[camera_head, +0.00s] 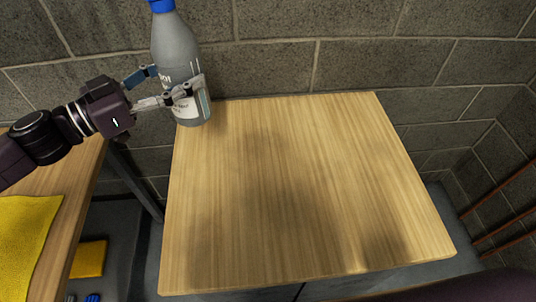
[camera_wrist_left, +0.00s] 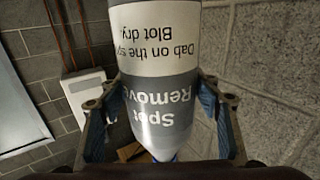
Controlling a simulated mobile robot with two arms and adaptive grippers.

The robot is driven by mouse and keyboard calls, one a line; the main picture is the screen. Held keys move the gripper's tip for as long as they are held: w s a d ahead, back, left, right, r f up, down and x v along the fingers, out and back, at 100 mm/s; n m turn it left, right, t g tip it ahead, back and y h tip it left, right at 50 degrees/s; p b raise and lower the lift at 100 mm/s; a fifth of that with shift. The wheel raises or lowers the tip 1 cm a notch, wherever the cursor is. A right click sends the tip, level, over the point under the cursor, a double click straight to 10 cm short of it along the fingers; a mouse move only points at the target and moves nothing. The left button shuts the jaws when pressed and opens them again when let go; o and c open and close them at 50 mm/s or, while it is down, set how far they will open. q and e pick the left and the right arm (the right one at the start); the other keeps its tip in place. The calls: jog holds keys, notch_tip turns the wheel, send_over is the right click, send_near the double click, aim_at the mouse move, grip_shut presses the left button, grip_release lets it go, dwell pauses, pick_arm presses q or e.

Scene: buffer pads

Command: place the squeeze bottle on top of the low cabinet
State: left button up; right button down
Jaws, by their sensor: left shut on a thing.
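The squeeze bottle (camera_head: 176,52) is grey with a blue cap and a white label. It stands roughly upright at the far left corner of the low cabinet (camera_head: 300,190), which has a bare light-wood top. Its base overlaps that corner in the head view; I cannot tell whether it touches the top. My left gripper (camera_head: 172,85) is shut on the bottle, its fingers on either side of the body. In the left wrist view the bottle (camera_wrist_left: 155,80) fills the space between the fingers, its label reading upside down. My right gripper is not in view.
A wooden table (camera_head: 72,215) with a yellow cloth (camera_head: 25,240) stands at the left, with a gap between it and the cabinet. A block wall (camera_head: 330,50) rises close behind the cabinet. The cabinet top is otherwise clear.

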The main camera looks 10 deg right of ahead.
pick_arm(q)
notch_tip(320, 180, down, 20)
jog(key=b, duration=0.3)
dwell(0.3)
jog(key=o, duration=1.7)
jog(key=shift+f, duration=0.2)
jog(key=v, duration=0.6)
jog(key=p+v, duration=0.1)
jog(key=v, duration=0.5)
jog(key=shift+r, duration=0.25)
